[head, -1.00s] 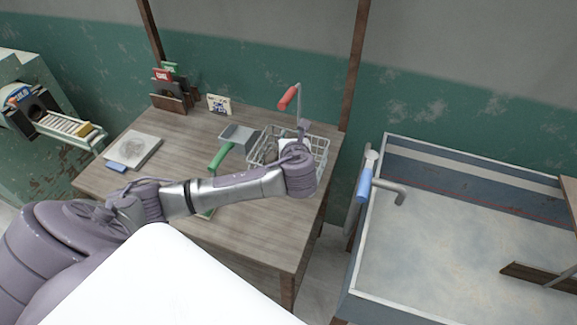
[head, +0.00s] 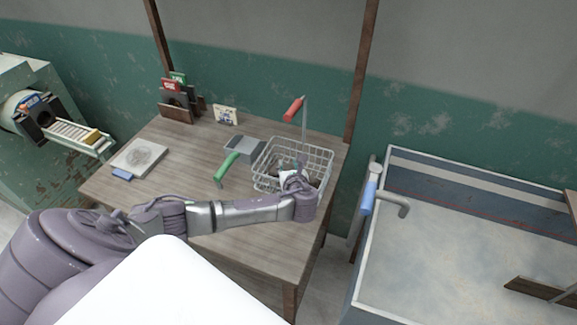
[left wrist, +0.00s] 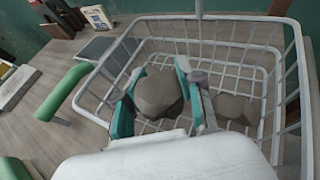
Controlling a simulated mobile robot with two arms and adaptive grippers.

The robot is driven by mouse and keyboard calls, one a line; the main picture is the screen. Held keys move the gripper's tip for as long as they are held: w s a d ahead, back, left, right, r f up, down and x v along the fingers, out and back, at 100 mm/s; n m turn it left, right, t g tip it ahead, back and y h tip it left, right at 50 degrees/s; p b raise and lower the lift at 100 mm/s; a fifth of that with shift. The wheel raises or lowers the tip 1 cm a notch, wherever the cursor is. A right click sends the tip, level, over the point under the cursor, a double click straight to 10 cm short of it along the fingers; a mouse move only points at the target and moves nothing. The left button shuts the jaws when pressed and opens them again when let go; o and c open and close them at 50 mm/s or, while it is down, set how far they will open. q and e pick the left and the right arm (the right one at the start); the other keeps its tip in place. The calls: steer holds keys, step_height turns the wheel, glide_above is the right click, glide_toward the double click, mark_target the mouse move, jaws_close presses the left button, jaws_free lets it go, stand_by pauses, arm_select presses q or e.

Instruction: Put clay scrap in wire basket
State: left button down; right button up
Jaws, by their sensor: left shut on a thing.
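The wire basket (head: 300,143) stands at the right end of the wooden table. My left gripper (head: 297,183) is at the basket's near right part. In the left wrist view, its teal fingers (left wrist: 155,95) are shut on a grey-brown clay scrap (left wrist: 158,93), within the basket's outline (left wrist: 215,17). I cannot tell whether this lump touches the basket floor. A second clay scrap (left wrist: 235,109) lies in the basket to the right of the fingers. My right gripper is not in view.
A red handle (head: 292,109) on a metal rod rises at the basket's back. A green-handled scraper (head: 227,167) lies left of the basket. A pale slab (head: 139,157) lies on the table's left, and a large tray (head: 440,250) stands right.

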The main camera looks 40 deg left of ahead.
arm_select(q)
steer(key=shift+s+f, duration=0.1)
steer(key=shift+f, duration=0.45)
steer(key=c, duration=0.8)
jaws_free()
steer(key=shift+f, duration=0.1)
steer(key=shift+c, duration=0.2)
steer(key=shift+o, duration=0.7)
steer(key=shift+s+d+f, duration=0.1)
steer(key=shift+s+f, duration=0.05)
steer(key=shift+r, duration=0.3)
steer(key=r+v, duration=0.1)
steer(key=v, duration=1.1)
steer(key=shift+w, duration=0.25)
